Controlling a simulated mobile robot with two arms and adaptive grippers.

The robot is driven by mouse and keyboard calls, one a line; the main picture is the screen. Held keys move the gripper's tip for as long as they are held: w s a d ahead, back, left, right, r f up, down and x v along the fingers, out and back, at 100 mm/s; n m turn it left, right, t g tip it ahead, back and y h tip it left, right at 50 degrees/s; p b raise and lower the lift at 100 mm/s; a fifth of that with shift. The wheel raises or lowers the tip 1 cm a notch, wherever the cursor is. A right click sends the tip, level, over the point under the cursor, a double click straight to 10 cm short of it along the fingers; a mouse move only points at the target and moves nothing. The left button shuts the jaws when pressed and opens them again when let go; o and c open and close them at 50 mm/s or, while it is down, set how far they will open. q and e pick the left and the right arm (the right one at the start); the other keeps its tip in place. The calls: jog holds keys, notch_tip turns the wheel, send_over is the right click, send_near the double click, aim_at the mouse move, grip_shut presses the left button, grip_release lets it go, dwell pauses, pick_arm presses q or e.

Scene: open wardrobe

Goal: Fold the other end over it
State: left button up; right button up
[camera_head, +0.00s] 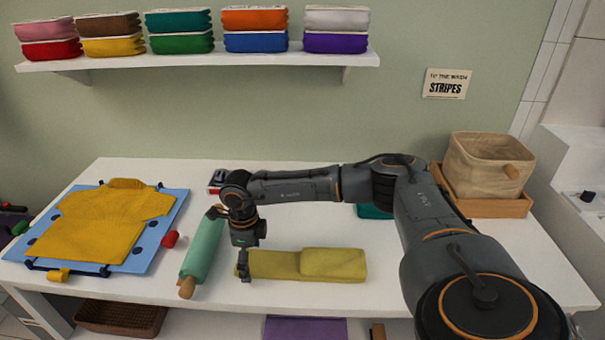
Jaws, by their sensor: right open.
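An olive-yellow cloth (334,264) lies flat as a long strip on the white table. Its right part is a thicker layer with a visible edge near the middle, so that end lies folded over. The left part is a lower, single-looking layer. My right gripper (244,272) points down at the cloth's left end, with its fingers at or just beside that edge. It is open; I cannot tell whether the cloth lies between its fingers. My left gripper is not in view.
A green rolling pin (203,250) lies just left of my right gripper. A yellow sweater (100,228) lies on a blue board (165,228) at the left. A fabric basket (487,165) stands back right. Folded cloths fill a wall shelf (215,59). Table right of the cloth is partly clear.

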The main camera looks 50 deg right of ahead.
jog(key=shift+f, duration=0.35)
jog(key=c, duration=0.5)
jog(key=shift+s, duration=0.1)
dwell(0.5)
